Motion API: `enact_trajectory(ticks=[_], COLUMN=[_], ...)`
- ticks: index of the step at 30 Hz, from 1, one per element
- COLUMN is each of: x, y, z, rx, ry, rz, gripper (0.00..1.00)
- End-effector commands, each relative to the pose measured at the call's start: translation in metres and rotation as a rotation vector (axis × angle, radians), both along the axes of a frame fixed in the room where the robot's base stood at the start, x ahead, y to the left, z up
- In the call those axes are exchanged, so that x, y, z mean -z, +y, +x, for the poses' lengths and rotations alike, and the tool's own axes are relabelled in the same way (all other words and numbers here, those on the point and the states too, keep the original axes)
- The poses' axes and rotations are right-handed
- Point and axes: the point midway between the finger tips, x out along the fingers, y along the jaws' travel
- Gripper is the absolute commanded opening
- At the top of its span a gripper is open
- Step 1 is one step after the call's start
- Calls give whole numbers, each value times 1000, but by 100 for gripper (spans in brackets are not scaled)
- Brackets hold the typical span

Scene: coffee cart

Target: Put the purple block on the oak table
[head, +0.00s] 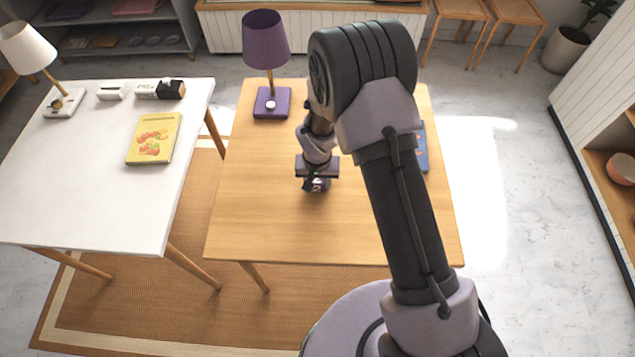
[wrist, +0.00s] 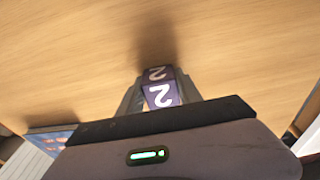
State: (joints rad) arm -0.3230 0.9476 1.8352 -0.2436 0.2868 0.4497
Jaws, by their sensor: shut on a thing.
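My gripper (head: 316,184) is over the middle of the oak table (head: 290,225), pointing down. In the wrist view my gripper (wrist: 160,98) is shut on a purple block (wrist: 161,95) marked with a white 2 on two faces. The oak table's wood top (wrist: 80,60) fills most of the wrist view. A dark shadow lies on the wood by the block. I cannot tell whether the block touches the table top. In the head view the block is mostly hidden by my gripper.
A purple lamp (head: 268,45) stands at the oak table's back left. A blue book (head: 422,150) lies partly behind my arm at the right. The white table (head: 90,190) at left holds a yellow book (head: 154,138) and a white lamp (head: 28,48). The oak table's front left is clear.

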Motion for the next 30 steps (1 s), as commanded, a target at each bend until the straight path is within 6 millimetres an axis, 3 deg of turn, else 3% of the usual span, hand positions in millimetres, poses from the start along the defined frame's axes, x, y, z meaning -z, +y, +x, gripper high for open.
enact_trajectory(ticks=[7,8,11,19,22,30], x=[3,3,2,1,-9,-85], y=[0,0,0,0,0,1], z=[0,0,0,0,0,-9], rx=[0,0,0,0,0,1], ry=[0,0,0,0,-1,-2], rz=[0,0,0,0,0,1], gripper=[1,45,63,63,63,63])
